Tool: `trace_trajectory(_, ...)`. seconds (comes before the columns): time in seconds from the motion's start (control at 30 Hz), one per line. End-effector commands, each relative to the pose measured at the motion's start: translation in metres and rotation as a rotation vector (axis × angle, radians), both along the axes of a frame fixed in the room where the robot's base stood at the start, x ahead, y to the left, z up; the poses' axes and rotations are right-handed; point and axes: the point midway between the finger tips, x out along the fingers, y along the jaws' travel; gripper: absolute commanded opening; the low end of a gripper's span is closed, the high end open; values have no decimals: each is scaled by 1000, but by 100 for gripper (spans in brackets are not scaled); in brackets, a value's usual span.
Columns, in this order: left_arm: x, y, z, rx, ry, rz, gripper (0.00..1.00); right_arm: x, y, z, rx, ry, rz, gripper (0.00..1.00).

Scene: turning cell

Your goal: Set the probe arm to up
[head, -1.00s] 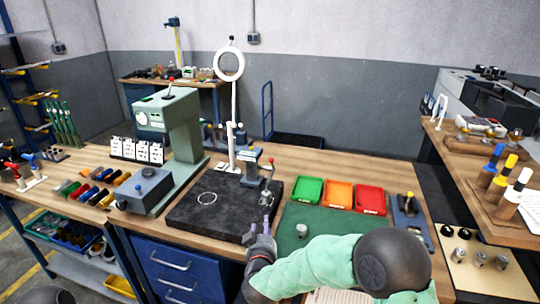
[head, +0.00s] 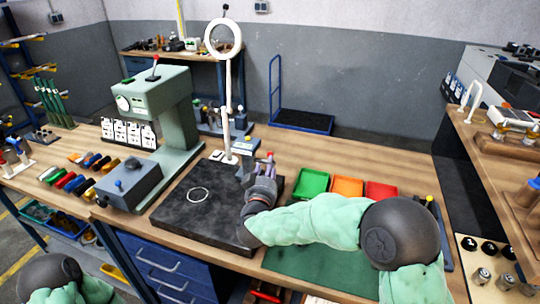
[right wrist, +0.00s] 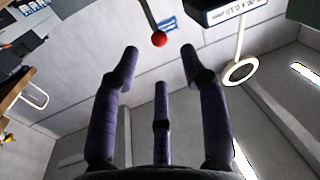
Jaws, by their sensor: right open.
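A thin rod with a red ball (right wrist: 159,39) at its end, which looks like the probe arm, shows in the right wrist view, where the scene appears upside down. The ball lies beyond the gap between my fingertips, apart from them. My right gripper (head: 263,170) is open and empty, over the right back part of the dark plate (head: 180,214). Its fingers also show spread in the right wrist view (right wrist: 160,58). In the head view they cover most of the probe arm beside a small grey gauge stand (head: 246,149). My left gripper is out of view.
A white ring on a stem (head: 229,100) stands behind the plate. A green press-like machine (head: 178,115) and a grey box (head: 130,184) stand left. Green, orange and red trays (head: 347,187) lie right of my gripper. The green mat (head: 320,262) shows free room.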

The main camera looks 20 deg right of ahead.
Motion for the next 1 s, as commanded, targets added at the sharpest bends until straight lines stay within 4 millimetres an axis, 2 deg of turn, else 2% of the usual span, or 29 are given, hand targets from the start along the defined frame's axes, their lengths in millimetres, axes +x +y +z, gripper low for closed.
trace_trajectory(0.2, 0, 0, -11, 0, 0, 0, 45, 37, -16, -3, 1, 0, -2, 44)
trace_trajectory(0.4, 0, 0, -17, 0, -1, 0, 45, 60, -25, -2, 1, 0, -1, 44)
trace_trajectory(0.6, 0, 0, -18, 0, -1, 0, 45, 68, -29, -1, 1, 1, 0, 44)
trace_trajectory(0.83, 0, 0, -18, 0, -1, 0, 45, 69, -29, 0, 0, 1, 0, 44)
trace_trajectory(0.87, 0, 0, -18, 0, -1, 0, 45, 69, -29, 0, 0, 1, 0, 42)
trace_trajectory(1.0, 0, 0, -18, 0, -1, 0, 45, 69, -29, 0, 0, 1, 1, 2)
